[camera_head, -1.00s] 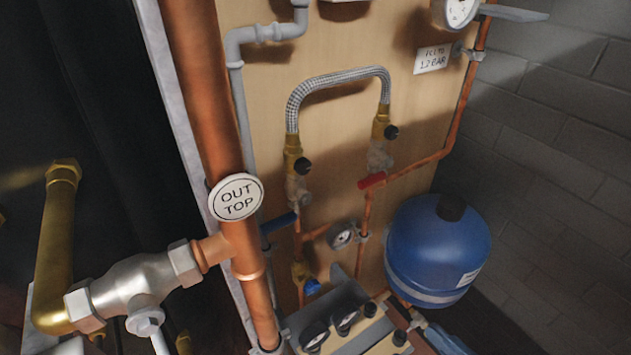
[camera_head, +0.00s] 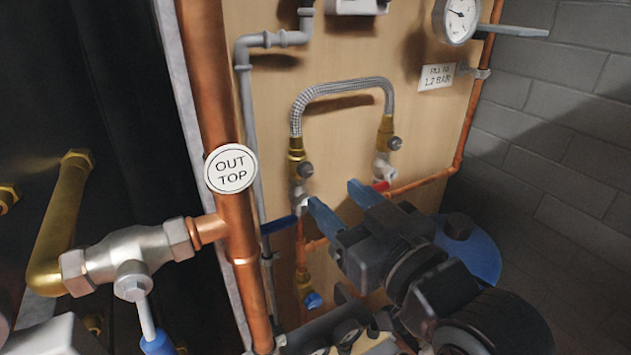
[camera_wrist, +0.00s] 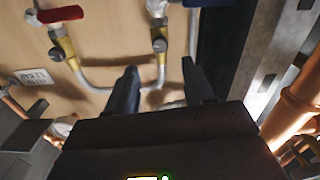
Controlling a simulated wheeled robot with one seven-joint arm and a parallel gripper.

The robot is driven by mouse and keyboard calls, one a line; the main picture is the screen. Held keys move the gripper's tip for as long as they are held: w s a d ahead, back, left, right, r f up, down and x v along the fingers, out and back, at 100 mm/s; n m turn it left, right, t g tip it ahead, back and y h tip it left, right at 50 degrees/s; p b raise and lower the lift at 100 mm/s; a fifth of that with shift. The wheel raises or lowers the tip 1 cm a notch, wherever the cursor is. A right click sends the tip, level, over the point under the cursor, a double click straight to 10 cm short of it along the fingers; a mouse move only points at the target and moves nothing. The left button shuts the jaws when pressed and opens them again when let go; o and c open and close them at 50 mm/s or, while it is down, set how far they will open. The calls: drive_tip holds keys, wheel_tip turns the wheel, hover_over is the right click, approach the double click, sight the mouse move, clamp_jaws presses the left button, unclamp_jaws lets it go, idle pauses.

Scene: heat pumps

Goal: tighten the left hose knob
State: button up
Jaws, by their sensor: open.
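A braided hose (camera_head: 343,88) arches between two brass fittings on the wooden panel. The left hose knob (camera_head: 305,170), small and dark grey, sits on the left fitting. The right knob (camera_head: 395,143) sits on the other. My gripper (camera_head: 337,195) is open and empty, with its blue fingers pointing toward the panel just below and right of the left knob. In the wrist view, which is turned over, the left knob (camera_wrist: 160,45) appears between and beyond the fingertips of my gripper (camera_wrist: 159,66). I see no contact. The right knob (camera_wrist: 56,54) is further left there.
A thick copper pipe (camera_head: 215,110) with an OUT TOP tag runs down on the left. A blue valve handle (camera_head: 278,225) is below the left knob; a red handle (camera_wrist: 60,14) is near the right fitting.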

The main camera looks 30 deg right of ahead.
sight(308, 172)
drive_tip(key=w+b, duration=0.1)
drive_tip(key=w, duration=0.5)
drive_tip(key=shift+w, duration=0.75)
clamp_jaws()
